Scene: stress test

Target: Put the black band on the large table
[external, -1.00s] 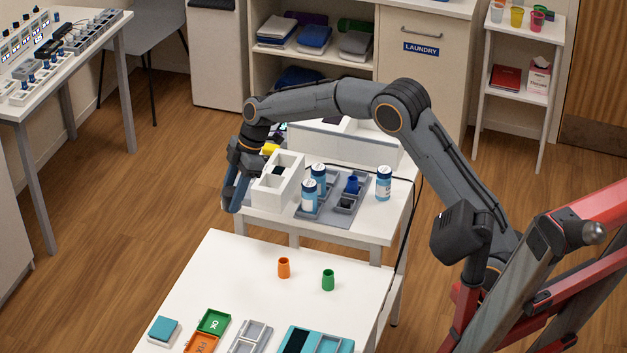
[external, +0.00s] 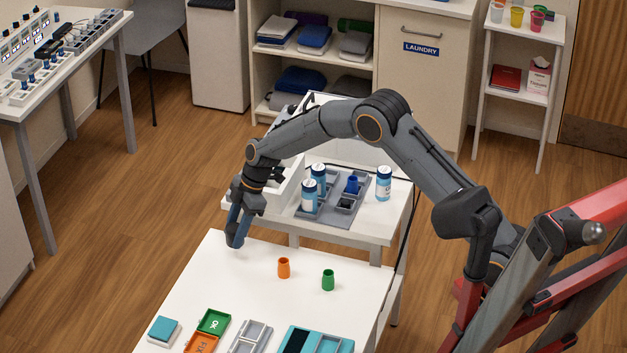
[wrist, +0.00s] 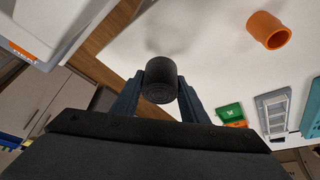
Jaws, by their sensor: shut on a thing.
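The black band (wrist: 160,82) is a dark, rolled cylinder held between the two fingertips of my gripper (wrist: 160,90) in the wrist view. In the external view my gripper (external: 236,238) points down over the far left part of the large white table (external: 225,290), and the band is hard to make out there. My gripper is shut on the band. In the wrist view the white table top (wrist: 215,70) lies beyond the band, with a soft shadow on it. I cannot tell the exact gap between band and table.
An orange cup (external: 284,268) and a green cup (external: 328,280) stand right of my gripper. Trays, including a green one (external: 213,321) and a grey one (external: 250,337), line the near side. A smaller table (external: 375,225) with bottles (external: 384,183) stands behind. The table's middle left is clear.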

